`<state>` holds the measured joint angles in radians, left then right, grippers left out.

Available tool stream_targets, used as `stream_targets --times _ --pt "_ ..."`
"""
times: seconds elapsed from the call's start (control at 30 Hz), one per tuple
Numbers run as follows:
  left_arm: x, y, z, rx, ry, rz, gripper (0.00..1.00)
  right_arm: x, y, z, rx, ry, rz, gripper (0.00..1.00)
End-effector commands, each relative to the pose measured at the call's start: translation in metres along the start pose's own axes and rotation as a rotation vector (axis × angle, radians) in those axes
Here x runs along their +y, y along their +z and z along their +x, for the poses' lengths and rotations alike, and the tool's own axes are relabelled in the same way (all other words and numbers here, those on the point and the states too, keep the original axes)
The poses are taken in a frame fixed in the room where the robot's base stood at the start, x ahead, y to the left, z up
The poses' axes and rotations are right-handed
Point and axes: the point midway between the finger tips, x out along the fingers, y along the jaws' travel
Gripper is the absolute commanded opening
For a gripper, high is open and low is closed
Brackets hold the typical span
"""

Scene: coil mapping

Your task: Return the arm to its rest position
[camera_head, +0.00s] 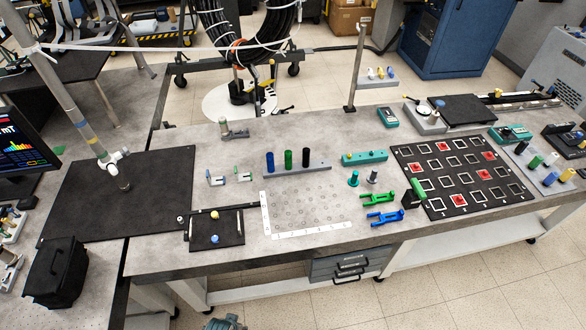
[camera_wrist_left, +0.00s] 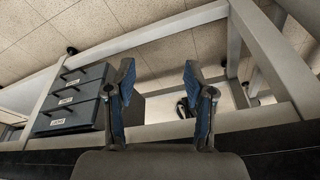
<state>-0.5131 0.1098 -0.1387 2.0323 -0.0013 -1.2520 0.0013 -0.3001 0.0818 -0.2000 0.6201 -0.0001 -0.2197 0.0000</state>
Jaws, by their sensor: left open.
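My left gripper (camera_wrist_left: 158,72) shows in the left wrist view. Its two fingers with blue pads stand apart, and nothing is between them. The fingers point toward the space in front of and below the workbench, with floor tiles and the white bench frame behind them. A dark drawer unit (camera_wrist_left: 75,100) is to the left of the fingers, apart from them. In the head view no arm of mine can be clearly made out over the bench. My right gripper is in neither view.
In the head view the grey workbench (camera_head: 240,258) holds a black grid board (camera_head: 433,178), a rack of coloured cylinders (camera_head: 297,166), green and blue forked parts (camera_head: 383,217) and a small black tray (camera_head: 200,236). Drawers (camera_head: 345,266) hang under its front edge.

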Motion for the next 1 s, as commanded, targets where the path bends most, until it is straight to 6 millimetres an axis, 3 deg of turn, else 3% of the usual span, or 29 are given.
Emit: stream_targets --times 0.17,0.3,0.43,0.6,0.7,0.83,1.0 --pt "0.004 0.041 0.083 -0.045 0.006 0.008 0.54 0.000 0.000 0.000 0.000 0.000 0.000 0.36" --pt "0.008 0.099 0.153 -0.085 0.011 0.016 0.54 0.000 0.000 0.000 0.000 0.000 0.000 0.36" --pt "0.011 0.165 0.198 -0.120 0.015 0.024 0.54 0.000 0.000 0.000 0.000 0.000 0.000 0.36" --pt "0.011 0.237 0.223 -0.150 0.018 0.033 0.54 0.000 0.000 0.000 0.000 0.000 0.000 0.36" --pt "0.011 0.262 0.227 -0.161 0.019 0.037 0.54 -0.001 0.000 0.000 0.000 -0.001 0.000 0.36" --pt "0.010 0.276 0.228 -0.165 0.019 0.039 0.54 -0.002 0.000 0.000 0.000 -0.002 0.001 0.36" --pt "0.010 0.277 0.228 -0.165 0.019 0.039 0.54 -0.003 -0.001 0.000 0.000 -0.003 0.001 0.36"
